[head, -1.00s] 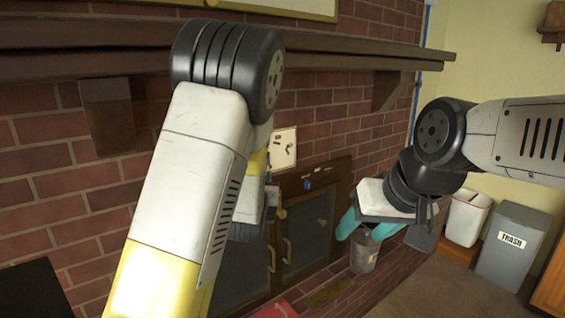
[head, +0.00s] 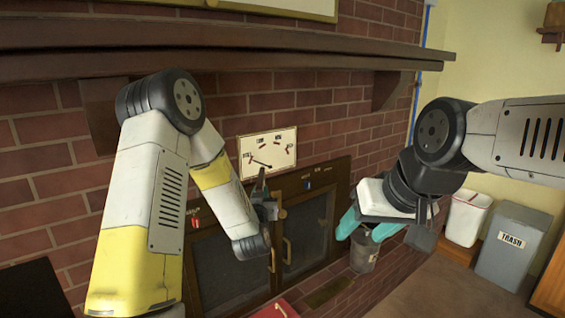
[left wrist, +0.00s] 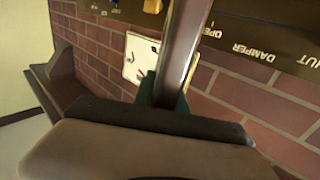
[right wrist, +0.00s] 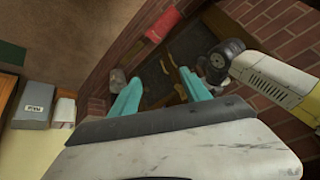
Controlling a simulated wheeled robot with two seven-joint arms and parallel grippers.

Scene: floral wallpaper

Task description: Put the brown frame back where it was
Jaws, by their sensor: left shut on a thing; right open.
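The brown frame (left wrist: 187,40) shows in the left wrist view as a long, glossy brown bar, nearly edge-on. It runs from the top edge down to my left gripper (left wrist: 167,85), which is shut on it; a teal finger shows at its side. The rest of the frame is out of view. In the head view my left gripper (head: 262,190) is in front of the fireplace, just below the white dial plate, and what shows of the frame there is too small to make out. My right gripper (head: 370,228) is open and empty, its teal fingers apart, right of the fireplace doors.
A dark wooden mantel (head: 300,48) juts from the brick wall above. The white dial plate (head: 285,145) is on the bricks. Glass fireplace doors (head: 308,230) are below. A metal bucket (head: 364,256), a white bin (head: 467,218) and a grey trash bin (head: 513,255) stand at right.

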